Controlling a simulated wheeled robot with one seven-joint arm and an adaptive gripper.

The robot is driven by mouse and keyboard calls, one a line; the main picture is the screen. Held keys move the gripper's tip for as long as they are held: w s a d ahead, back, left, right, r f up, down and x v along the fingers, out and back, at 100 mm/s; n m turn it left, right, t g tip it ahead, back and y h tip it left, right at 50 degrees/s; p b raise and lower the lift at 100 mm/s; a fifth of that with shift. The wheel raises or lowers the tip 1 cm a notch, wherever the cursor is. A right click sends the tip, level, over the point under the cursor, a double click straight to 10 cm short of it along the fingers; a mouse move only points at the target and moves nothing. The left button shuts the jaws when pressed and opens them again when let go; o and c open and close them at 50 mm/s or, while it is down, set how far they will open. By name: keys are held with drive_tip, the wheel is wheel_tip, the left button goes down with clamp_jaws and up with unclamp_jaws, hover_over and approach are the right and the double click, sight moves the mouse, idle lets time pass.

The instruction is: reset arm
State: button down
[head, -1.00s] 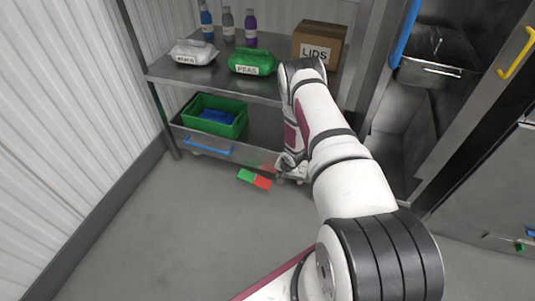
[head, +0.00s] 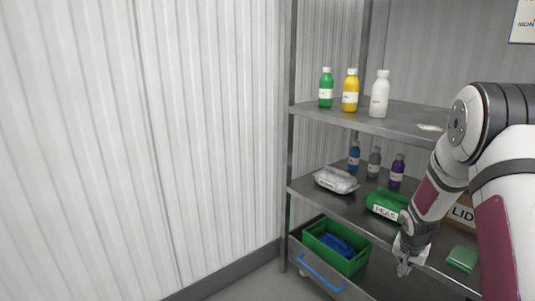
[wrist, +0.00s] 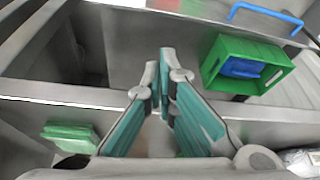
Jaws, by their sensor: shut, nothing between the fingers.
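My gripper (head: 404,266) is in front of the shelf rack, low at the right of the head view, beside the middle shelf. In the wrist view, its two teal fingers (wrist: 164,88) come together at the tips with nothing between them. My arm reaches in from the right edge of the head view and hides part of the rack and of the brown lids box (head: 462,213).
A metal rack holds green, yellow and white bottles on its upper shelf (head: 398,118). The middle shelf carries a white bag (head: 336,180), a green peas bag (head: 385,204) and small bottles. A green crate (head: 318,247) with a blue item stands below. A ribbed wall (head: 150,140) fills the left.

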drive_tip(key=s+a+r+n, duration=0.1)
drive_tip(key=s+a+r, duration=0.3)
drive_tip(key=s+r, duration=0.3)
drive_tip(key=s+a+r+n+g, duration=0.1)
drive_tip(key=s+a+r, duration=0.35)
drive_tip(key=r, duration=0.45)
drive_tip(key=s+a+r+n, duration=0.1)
drive_tip(key=s+a+r, duration=0.3)
drive_tip(key=s+r, duration=0.3)
drive_tip(key=s+a+r+n+g+y, duration=0.1)
drive_tip(key=s+a+r+n, duration=0.15)
drive_tip(key=s, duration=0.55)
drive_tip(key=s+a+r+n+y, duration=0.1)
drive_tip(key=s+a, duration=0.3)
drive_tip(key=s, duration=0.5)
drive_tip(key=s+a+r+n+g+y, duration=0.1)
drive_tip(key=s+a+n, duration=0.15)
drive_tip(key=s, duration=0.55)
wheel_tip(320, 180, up, 29)
drive_tip(key=t+p, duration=0.4)
drive_tip(key=p, duration=2.3)
drive_tip(key=shift+w+m, duration=0.15)
drive_tip(key=shift+m, duration=0.25)
drive_tip(key=shift+d+h, duration=0.1)
drive_tip(key=shift+h, duration=0.2)
